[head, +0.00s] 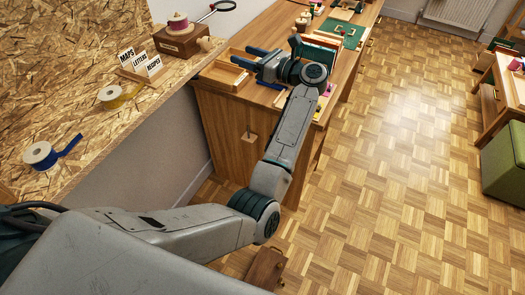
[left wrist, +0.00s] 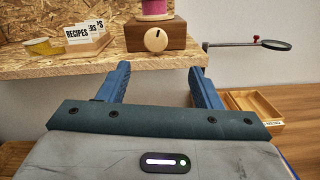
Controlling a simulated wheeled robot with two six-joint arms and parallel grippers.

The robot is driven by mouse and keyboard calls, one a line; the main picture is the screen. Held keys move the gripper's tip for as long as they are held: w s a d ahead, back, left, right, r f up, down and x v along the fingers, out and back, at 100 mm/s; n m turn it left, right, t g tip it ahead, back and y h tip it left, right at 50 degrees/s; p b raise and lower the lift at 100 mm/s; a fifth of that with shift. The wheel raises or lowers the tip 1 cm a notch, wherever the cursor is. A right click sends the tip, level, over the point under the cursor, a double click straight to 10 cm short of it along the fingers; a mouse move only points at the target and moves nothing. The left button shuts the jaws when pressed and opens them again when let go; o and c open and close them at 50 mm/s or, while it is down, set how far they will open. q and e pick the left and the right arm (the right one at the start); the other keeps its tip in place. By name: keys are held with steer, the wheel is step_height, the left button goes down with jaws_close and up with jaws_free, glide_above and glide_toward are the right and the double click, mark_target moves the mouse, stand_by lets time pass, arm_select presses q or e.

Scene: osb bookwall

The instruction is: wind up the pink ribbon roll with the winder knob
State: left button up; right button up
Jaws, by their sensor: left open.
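The pink ribbon roll (head: 178,21) stands on top of a dark wooden winder box (head: 178,43) on the OSB shelf. Its lower part also shows at the top of the left wrist view (left wrist: 154,8). The pale round winder knob (left wrist: 156,40) is on the box's front face and bears a dark mark; in the head view it sticks out from the box's right side (head: 205,44). My left gripper (head: 242,57) is open and empty, to the right of the knob and apart from it. In the left wrist view the knob appears between its two blue fingers (left wrist: 160,69). My right gripper is not in view.
A card holder (head: 140,70), a yellow ribbon roll (head: 113,96) and a blue ribbon roll (head: 41,155) stand along the shelf. A magnifier (left wrist: 275,45) juts out right of the winder box. A wooden tray (left wrist: 258,103) lies on the desk (head: 222,105) below my left gripper.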

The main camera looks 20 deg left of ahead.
arm_select(q)
steer(key=s+d+f+m+t+h+b, duration=0.1)
steer(key=f+m+t+h, duration=0.5)
steer(key=f+m, duration=1)
steer(key=s+d+f+m+t+h+b, duration=0.1)
steer(key=d+f+m+t+h, duration=0.2)
steer(key=f+m, duration=1.3)
steer(key=shift+d+f+t+h, duration=0.4)
steer(key=shift+f+t+h, duration=1.3)
steer(key=shift+t, duration=1.4)
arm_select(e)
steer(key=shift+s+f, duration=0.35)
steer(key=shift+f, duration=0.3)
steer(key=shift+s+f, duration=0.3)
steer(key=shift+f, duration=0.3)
arm_select(q)
steer(key=shift+r, duration=0.2)
